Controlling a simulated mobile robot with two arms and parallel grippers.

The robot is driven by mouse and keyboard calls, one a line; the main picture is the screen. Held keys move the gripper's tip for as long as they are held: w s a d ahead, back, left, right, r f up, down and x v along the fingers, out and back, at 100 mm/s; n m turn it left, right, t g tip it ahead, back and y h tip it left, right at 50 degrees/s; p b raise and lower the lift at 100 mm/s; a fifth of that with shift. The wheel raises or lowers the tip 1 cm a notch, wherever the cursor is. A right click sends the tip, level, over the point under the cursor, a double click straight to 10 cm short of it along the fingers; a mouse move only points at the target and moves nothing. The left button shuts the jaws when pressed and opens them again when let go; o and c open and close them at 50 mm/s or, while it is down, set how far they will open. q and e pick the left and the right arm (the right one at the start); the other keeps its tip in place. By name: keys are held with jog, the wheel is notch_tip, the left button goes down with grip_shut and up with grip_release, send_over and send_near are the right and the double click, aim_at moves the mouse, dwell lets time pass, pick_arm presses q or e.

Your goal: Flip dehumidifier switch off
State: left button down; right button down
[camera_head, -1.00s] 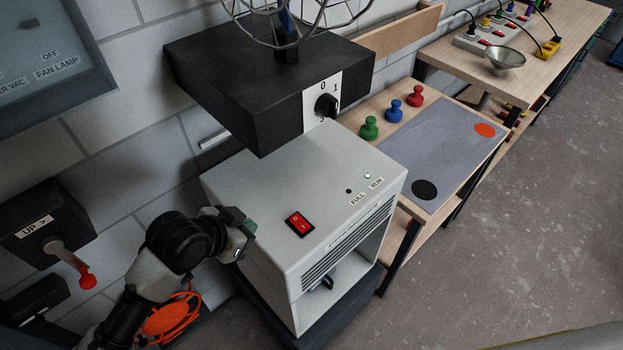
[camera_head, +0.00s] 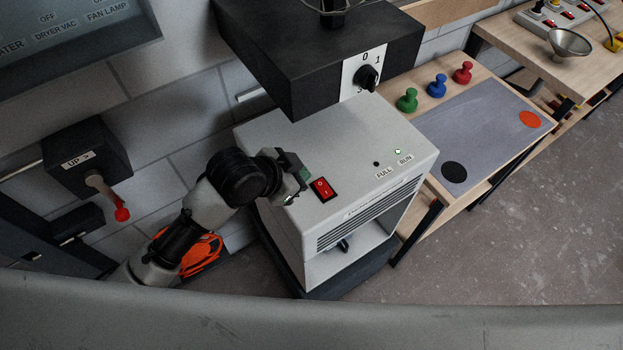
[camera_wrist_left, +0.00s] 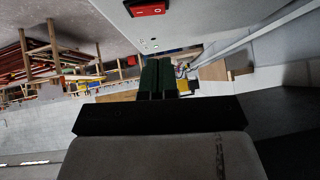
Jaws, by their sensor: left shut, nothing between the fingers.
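The dehumidifier (camera_head: 350,160) is a light grey box with a front grille. Its red rocker switch (camera_head: 323,189), marked 0 and I, sits on the top face near the left front. A green light (camera_head: 397,152) is lit by the RUN label; the dot by FULL is dark. My left gripper (camera_head: 304,174) is shut and empty, just left of the switch above the top face. In the left wrist view its closed green-tipped fingers (camera_wrist_left: 158,76) point ahead, and the red switch (camera_wrist_left: 147,9) shows at the top edge. I cannot tell whether the fingertips touch anything. My right gripper is not in view.
A black box with a rotary knob (camera_head: 367,78) overhangs behind the dehumidifier. A lever with a red tip (camera_head: 122,214) projects from the wall at left. Green, blue and red pegs (camera_head: 438,86) stand on a wooden table at right. Floor at right is clear.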

aim_at(319, 183)
pick_arm(q)
jog(key=p+x, duration=0.1)
jog(key=x, duration=0.4)
jog(key=shift+d, duration=0.1)
notch_tip(319, 183, down, 3)
jog(key=shift+w+f+p, duration=0.1)
jog(key=shift+w+p, duration=0.1)
jog(key=shift+p, duration=0.4)
jog(key=shift+a+f, duration=0.25)
jog(key=shift+f, duration=0.1)
jog(key=shift+w+f, duration=0.1)
